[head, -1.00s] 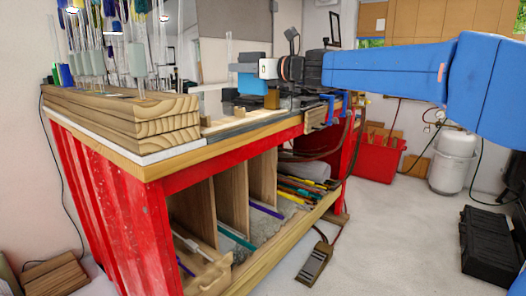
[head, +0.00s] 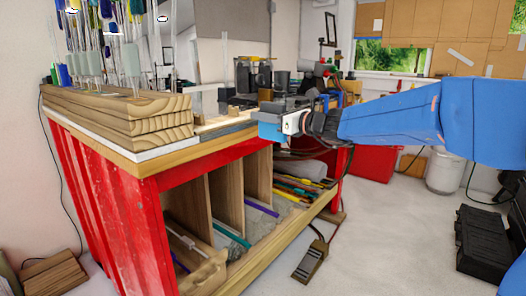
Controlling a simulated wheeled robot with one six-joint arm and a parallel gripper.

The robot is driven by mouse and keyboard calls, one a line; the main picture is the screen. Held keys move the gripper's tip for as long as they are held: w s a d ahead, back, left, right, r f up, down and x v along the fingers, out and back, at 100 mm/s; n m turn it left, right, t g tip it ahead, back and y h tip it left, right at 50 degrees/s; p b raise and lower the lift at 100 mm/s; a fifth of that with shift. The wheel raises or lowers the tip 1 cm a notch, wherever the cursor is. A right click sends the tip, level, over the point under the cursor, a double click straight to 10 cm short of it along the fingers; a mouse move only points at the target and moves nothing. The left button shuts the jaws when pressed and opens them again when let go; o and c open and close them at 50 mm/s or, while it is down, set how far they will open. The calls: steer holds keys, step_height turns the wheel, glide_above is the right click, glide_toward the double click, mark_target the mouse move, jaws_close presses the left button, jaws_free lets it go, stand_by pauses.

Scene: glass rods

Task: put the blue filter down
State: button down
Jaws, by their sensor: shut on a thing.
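My gripper (head: 270,117) is at the right end of the workbench (head: 160,163), in front of its front edge. It is shut on the blue filter (head: 269,133), a small blue block showing just below the grey jaws. The jaws hide part of the filter. From this view I cannot tell whether the filter touches the bench edge or hangs clear of it.
Stacked wooden boards (head: 122,118) with upright glass rods stand on the bench's left. Wooden dividers (head: 228,196) and coloured rods fill the shelf below. A red bin (head: 374,163) and black case (head: 484,245) stand right. The floor between is mostly clear.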

steer(key=w+d+f+m+t+h, duration=0.1)
steer(key=d+f, duration=0.8)
steer(key=f, duration=1.4)
steer(key=w+d+f+m+t+h, duration=0.2)
steer(key=d+f, duration=0.8)
steer(key=f, duration=1.3)
steer(key=w+d+f+m+t+h, duration=0.1)
steer(key=d+f, duration=0.9)
steer(key=f, duration=1.3)
steer(key=shift+w+f+m+t+h, duration=0.15)
steer(key=shift+w+m+t+h, duration=0.2)
steer(key=shift+h, duration=0.35)
steer(key=shift+a, duration=0.15)
